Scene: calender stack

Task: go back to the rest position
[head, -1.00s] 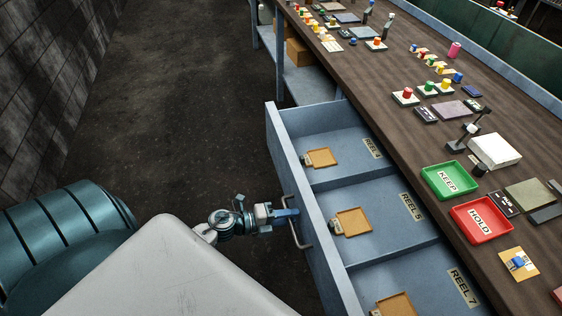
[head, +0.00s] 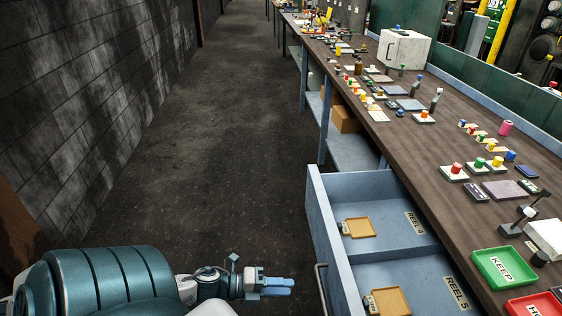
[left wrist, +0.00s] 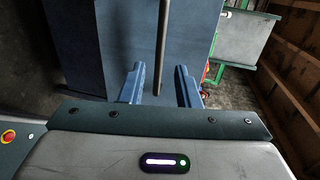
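My left gripper (head: 285,286) is at the bottom of the head view, to the left of the open blue drawer (head: 322,222). Its two blue fingers are parted and hold nothing; they also show in the left wrist view (left wrist: 160,78). The drawer's dark bar handle (head: 321,288) stands a short gap beyond the fingertips. In the left wrist view the handle (left wrist: 162,40) runs upright between the fingers' lines, in front of the blue drawer face (left wrist: 120,35). My right gripper is not in view.
The drawer holds tan trays (head: 360,228) in compartments labelled REEL. The long workbench (head: 440,150) carries a green KEEP tray (head: 477,258), a red HOLD tray (head: 522,312) and many small parts. The aisle floor (head: 220,130) is clear, with a block wall (head: 90,110) at left.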

